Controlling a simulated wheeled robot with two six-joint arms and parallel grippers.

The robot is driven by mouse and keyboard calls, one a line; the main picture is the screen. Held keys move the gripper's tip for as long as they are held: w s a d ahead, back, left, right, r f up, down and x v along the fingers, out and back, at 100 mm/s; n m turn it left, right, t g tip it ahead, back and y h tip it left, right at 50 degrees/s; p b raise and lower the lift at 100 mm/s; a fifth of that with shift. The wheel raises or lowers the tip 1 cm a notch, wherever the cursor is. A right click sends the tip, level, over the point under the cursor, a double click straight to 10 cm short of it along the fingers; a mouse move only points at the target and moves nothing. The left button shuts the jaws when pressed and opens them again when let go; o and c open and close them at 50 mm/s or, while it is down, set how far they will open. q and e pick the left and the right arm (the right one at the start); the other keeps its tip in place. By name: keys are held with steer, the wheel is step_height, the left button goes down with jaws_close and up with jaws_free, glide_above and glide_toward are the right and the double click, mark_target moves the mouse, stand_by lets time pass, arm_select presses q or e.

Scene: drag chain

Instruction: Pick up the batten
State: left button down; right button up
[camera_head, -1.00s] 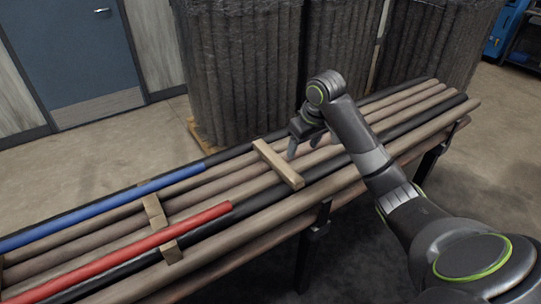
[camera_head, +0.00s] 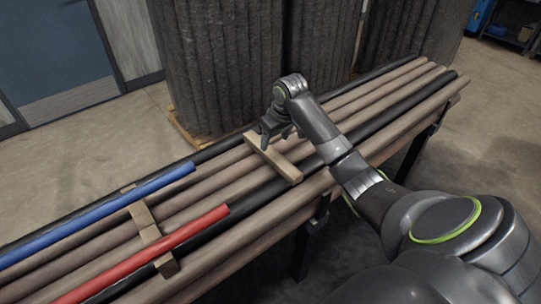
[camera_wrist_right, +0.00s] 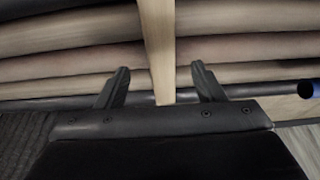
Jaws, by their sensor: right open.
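A pale wooden batten (camera_head: 281,167) lies across the row of long pipes, in the middle of the head view. My right gripper (camera_head: 277,134) is over the batten's far part, with its fingers pointing down. In the right wrist view the batten (camera_wrist_right: 158,40) runs between the two spread fingers of the open right gripper (camera_wrist_right: 160,68), with a gap on each side. The fingers hide a little of the batten in the head view. My left gripper is in no view.
A second wooden batten (camera_head: 141,215) lies further left among the pipes. A blue pipe (camera_head: 95,217) and a red pipe (camera_head: 150,250) lie near it. Large dark ribbed bundles (camera_head: 218,60) stand behind the rack. Floor is open at the left.

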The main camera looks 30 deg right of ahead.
mark_target(271, 152)
steer(key=x, duration=0.6)
steer(key=shift+f, duration=0.2)
steer(key=c, duration=1.1)
